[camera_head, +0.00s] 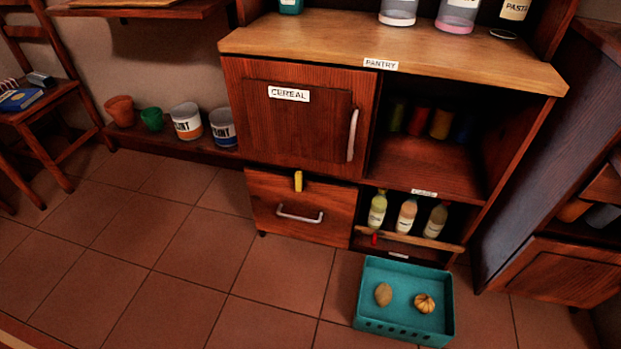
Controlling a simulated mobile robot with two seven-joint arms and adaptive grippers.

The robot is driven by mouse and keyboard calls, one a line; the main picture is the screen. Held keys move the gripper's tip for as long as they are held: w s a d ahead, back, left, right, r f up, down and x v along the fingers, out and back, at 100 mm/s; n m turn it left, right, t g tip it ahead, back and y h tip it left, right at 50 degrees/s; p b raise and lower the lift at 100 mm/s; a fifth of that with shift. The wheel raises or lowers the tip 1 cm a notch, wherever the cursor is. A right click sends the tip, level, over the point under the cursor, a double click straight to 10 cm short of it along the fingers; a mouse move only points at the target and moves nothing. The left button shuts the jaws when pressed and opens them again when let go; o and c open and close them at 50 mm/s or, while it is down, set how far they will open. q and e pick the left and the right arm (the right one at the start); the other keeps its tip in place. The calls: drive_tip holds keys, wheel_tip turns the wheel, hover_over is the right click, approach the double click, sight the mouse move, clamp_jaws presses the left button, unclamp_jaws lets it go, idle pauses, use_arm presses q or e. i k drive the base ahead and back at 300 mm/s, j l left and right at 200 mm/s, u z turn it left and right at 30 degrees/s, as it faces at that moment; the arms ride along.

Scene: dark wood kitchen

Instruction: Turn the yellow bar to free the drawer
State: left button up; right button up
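The small yellow bar (298,181) stands upright at the top edge of the drawer front, overlapping the cabinet frame above it. The wooden drawer (270,205) is shut, low on the left of the pantry cabinet. Its pale horizontal handle (300,215) sits below the bar. Neither of my grippers shows in the head view.
Above the drawer is a shut door labelled CEREAL (300,125) with a vertical handle (352,135). A teal crate (362,300) with two items stands on the floor at right. Bottles (407,214) stand on a low shelf. The tiled floor (200,270) before the drawer is clear.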

sight(298, 175)
drive_tip(key=i+l+z, duration=0.15)
drive_tip(key=i+l, duration=0.25)
drive_tip(key=l, duration=0.2)
drive_tip(key=i+l+z, duration=0.15)
drive_tip(key=i+l, duration=0.25)
drive_tip(key=l, duration=0.2)
